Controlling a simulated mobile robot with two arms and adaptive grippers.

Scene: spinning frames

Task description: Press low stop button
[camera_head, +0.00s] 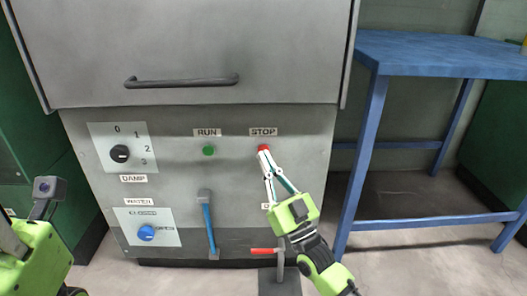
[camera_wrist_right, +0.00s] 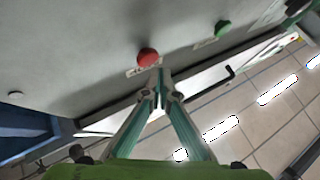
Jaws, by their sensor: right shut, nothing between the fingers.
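The red STOP button (camera_head: 262,148) is on the grey machine's front panel, just under the STOP label (camera_head: 263,132). My right gripper (camera_head: 265,153) is shut and empty, its fingertips pointing up at the button and overlapping its lower part in the head view. In the right wrist view the red button (camera_wrist_right: 148,57) shows whole, just beyond the closed fingertips (camera_wrist_right: 160,88). I cannot tell whether the tips touch it. My left gripper (camera_head: 35,258) shows only as a green body at the lower left; its fingers are not visible.
A green RUN button (camera_head: 208,151) sits left of the red one. Below are a blue lever (camera_head: 209,225), a red-handled lever (camera_head: 266,250), and a blue WATER knob (camera_head: 146,232). A black DAMP knob (camera_head: 120,153) is at left. A blue table (camera_head: 440,52) stands right.

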